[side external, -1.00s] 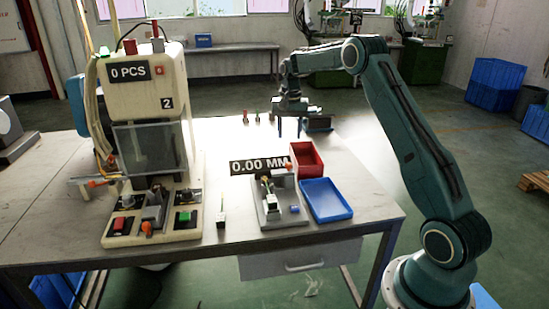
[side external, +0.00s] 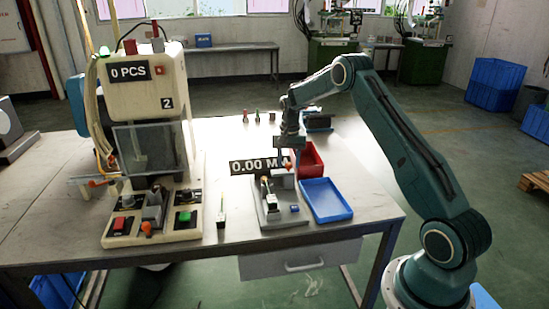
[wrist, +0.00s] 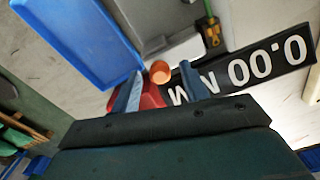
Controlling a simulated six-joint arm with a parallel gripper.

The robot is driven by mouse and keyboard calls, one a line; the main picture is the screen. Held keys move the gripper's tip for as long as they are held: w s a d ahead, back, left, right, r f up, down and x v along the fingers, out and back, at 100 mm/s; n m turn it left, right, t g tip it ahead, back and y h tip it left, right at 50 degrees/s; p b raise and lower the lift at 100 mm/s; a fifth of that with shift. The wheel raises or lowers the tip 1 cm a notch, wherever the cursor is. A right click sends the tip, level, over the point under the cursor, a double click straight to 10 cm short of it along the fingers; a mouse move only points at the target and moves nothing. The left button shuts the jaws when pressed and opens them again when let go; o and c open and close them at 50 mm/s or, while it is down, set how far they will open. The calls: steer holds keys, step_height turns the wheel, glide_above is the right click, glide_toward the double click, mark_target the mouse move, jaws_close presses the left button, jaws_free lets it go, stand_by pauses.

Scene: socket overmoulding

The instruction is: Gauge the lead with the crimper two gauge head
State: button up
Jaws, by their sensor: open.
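The gauge (side external: 287,215) is a grey stand on the table, with a 0.00 MM display (side external: 245,167) behind it. Its orange knob (wrist: 160,72) lies between my fingertips in the wrist view; I cannot tell whether they touch it. The cream crimper (side external: 145,80), marked 2, stands at the left with a 0 PCS display.
A blue tray (side external: 326,199) lies right of the gauge, and a red bin (side external: 313,160) stands behind it. A small upright piece (side external: 221,217) stands between crimper and gauge. Several small coloured items (side external: 257,117) stand farther back.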

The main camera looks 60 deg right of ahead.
mark_target(275, 172)
jaws_close()
steer(key=shift+w+a, duration=1.7)
steer(key=shift+c, duration=1.3)
jaws_free()
steer(key=shift+o, duration=1.3)
